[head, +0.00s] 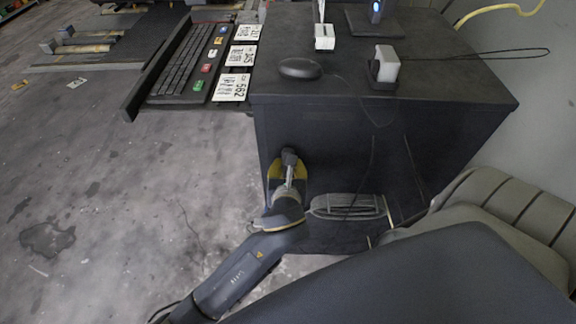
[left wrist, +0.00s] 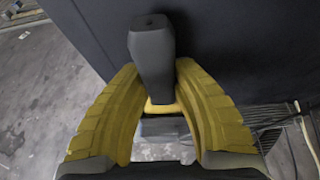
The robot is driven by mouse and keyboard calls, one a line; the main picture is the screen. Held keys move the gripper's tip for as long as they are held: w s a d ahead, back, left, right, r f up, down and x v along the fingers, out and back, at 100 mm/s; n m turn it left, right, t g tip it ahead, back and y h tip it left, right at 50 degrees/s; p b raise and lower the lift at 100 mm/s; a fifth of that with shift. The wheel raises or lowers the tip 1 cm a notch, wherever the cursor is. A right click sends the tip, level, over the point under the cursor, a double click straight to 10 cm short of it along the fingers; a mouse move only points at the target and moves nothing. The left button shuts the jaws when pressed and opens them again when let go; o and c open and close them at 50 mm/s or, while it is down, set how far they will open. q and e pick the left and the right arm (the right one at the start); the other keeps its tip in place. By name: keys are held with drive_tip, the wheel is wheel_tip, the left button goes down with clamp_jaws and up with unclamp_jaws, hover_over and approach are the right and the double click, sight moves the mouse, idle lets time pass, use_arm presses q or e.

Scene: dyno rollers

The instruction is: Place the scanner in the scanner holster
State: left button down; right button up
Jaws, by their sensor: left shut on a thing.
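My left gripper (head: 287,178) is in front of the dark cabinet's side, below the desk top. Its yellow fingers also show in the left wrist view (left wrist: 158,85), shut on the scanner. The scanner (left wrist: 151,48) is dark grey with a yellow part low between the fingers. Its grey end (head: 289,156) points up in the head view; the gripper hides the rest. I cannot tell for sure which thing is the scanner holster. My right gripper is not in view.
The dark desk (head: 440,88) carries a black mouse (head: 299,68), a white block on a black base (head: 386,65) and a device with a blue light (head: 376,12). A keyboard (head: 188,62) and label cards (head: 232,87) lie left. A ribbed chair (head: 500,200) stands right.

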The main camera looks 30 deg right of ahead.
use_arm(q)
drive_tip(key=shift+f, duration=0.1)
drive_tip(key=c, duration=1.2)
unclamp_jaws()
drive_tip(key=shift+o, duration=0.2)
